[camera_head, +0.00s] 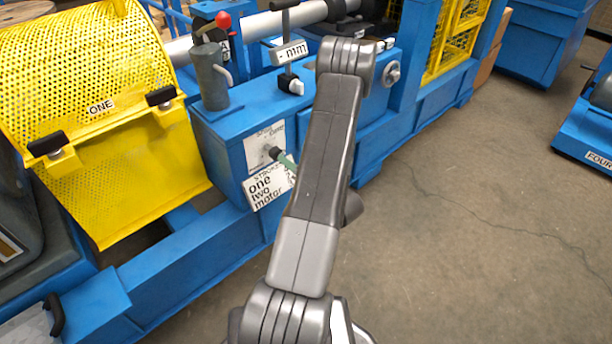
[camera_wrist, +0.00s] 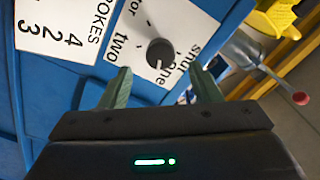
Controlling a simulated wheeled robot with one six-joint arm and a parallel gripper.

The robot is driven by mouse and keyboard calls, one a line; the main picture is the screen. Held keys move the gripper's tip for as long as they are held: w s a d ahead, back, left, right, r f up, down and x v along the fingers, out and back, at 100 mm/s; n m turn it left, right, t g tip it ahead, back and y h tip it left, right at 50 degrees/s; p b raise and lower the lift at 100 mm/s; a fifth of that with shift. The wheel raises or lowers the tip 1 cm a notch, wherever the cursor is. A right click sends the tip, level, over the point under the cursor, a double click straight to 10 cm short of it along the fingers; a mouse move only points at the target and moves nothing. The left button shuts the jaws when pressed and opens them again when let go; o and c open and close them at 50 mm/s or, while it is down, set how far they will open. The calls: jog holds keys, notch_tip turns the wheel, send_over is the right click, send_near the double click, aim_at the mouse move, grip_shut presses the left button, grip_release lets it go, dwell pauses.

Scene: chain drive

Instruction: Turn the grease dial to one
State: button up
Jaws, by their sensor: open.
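A black round dial (camera_wrist: 160,52) sits on a white plate (camera_wrist: 180,22) in the wrist view, lettered "shut", "One", "two" and a word ending in "tor". A small pale mark shows on the dial's lower edge, but I cannot tell surely which word it points at. In the head view the dial (camera_head: 272,152) is on the front of a blue box. My gripper (camera_wrist: 161,72) is open, its green fingers on either side below the dial, with gaps to it. In the head view a green finger (camera_head: 287,160) shows near the dial; my arm hides the rest.
A white card (camera_head: 268,187) headed "STROKES" hangs below the dial. A grey cylinder (camera_head: 211,78) stands on the box, with a red-knobbed lever (camera_head: 223,20) behind it. A yellow mesh guard (camera_head: 90,75) is at left. Open floor (camera_head: 470,220) lies at right.

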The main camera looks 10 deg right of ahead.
aim_at(276, 154)
jog(key=v, duration=0.6)
jog(key=shift+s+d+p, duration=0.2)
jog(key=shift+s+p, duration=0.05)
jog(key=shift+p, duration=0.05)
jog(key=b+x, duration=0.1)
jog(key=x, duration=1.3)
jog(key=shift+s, duration=0.1)
dwell(0.4)
